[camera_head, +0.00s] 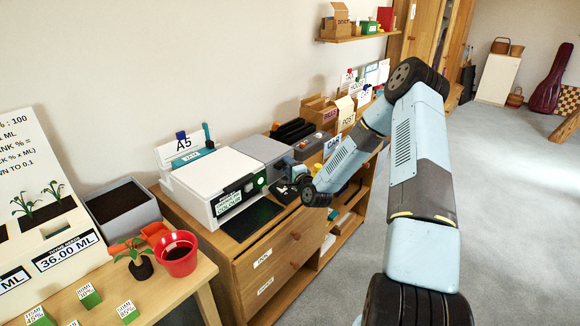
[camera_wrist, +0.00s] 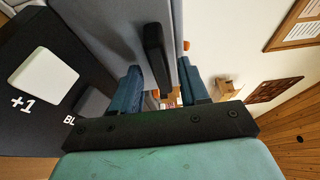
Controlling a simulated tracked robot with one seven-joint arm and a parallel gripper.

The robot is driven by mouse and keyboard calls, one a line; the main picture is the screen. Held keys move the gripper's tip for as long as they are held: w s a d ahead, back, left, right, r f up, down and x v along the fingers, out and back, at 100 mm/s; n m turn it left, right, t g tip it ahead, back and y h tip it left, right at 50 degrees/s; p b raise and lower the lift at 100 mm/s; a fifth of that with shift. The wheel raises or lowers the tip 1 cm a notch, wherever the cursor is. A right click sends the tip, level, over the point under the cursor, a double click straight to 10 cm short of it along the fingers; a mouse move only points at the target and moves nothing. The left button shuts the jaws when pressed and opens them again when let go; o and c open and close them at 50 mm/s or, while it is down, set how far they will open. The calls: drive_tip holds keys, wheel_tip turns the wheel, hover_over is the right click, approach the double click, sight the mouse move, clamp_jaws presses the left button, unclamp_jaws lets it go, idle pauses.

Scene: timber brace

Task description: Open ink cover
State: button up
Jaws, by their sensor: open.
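The white printer (camera_head: 215,187) stands on the wooden cabinet, with a grey box-like unit (camera_head: 262,149) at its far right side. In the wrist view a grey panel (camera_wrist: 187,40) carries a black bar handle (camera_wrist: 156,55); it looks like the ink cover, and it appears closed. My gripper (camera_wrist: 163,90) is open. Its two blue fingers lie on either side of the handle's lower end in the picture, with gaps on both sides. I cannot tell the depth between fingertips and handle. In the head view my gripper (camera_head: 285,166) is beside the grey unit, partly hidden by my wrist.
A black panel with a pale "+1" button (camera_wrist: 44,77) lies close left of my fingers. A black tray (camera_head: 250,218) juts from the printer's front. Dark grey items (camera_head: 293,131) and box files (camera_head: 318,110) stand behind. Open floor (camera_head: 510,180) lies right.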

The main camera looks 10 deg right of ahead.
drive_tip(key=shift+w, duration=0.35)
drive_tip(key=shift+c, duration=0.2)
clamp_jaws()
drive_tip(key=shift+s, duration=0.1)
drive_tip(key=shift+d, duration=0.15)
